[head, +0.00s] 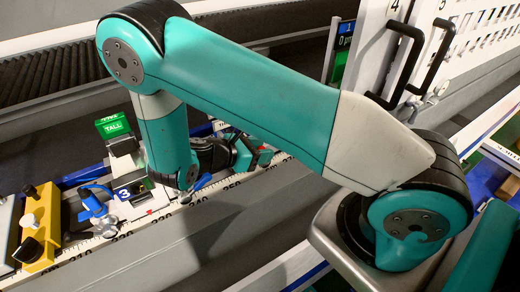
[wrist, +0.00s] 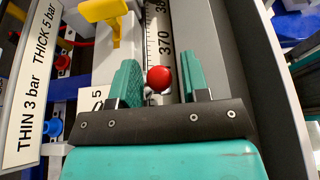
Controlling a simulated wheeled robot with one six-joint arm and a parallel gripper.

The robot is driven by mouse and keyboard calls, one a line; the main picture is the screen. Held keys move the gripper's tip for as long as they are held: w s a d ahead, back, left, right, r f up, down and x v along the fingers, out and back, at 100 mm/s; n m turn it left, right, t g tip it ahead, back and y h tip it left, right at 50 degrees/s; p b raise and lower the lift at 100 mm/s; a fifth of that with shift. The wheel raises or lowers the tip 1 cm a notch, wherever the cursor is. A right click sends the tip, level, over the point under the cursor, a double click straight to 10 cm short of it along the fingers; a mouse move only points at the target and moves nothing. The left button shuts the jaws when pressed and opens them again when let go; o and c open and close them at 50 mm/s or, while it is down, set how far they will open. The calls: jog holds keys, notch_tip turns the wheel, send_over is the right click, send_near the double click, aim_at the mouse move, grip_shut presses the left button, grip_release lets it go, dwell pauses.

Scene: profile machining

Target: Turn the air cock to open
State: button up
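My gripper (wrist: 160,72) is open, with its two green fingers apart in the wrist view. A red ball-shaped knob (wrist: 159,78) shows between the fingers, nearer the left one, with a gap to the right one. I cannot tell its depth below the fingertips. A yellow lever-like handle (wrist: 104,12) is ahead and left of the left finger; it may be the air cock, but no label says so. In the head view my gripper (head: 258,152) is over the scale rail, partly hidden by my arm, and the red knob cannot be made out.
A sign (wrist: 35,85) reads "THIN 3 bar" and "THICK 5 bar", beside a red fitting (wrist: 62,62) and a blue fitting (wrist: 54,127). The numbered scale (wrist: 165,35) runs ahead. In the head view, a blue-handled clamp (head: 93,206) and a yellow block (head: 40,225) stand left.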

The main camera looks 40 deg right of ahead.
jog(key=v, duration=1.6)
jog(key=shift+d+r, duration=0.2)
jog(key=shift+r, duration=0.1)
jog(key=a+p, duration=0.1)
jog(key=p, duration=0.2)
jog(key=shift+w+a, duration=0.1)
jog(key=shift+a, duration=0.05)
jog(key=shift+a+p, duration=0.15)
jog(key=shift+p, duration=0.35)
jog(key=shift+f, duration=0.15)
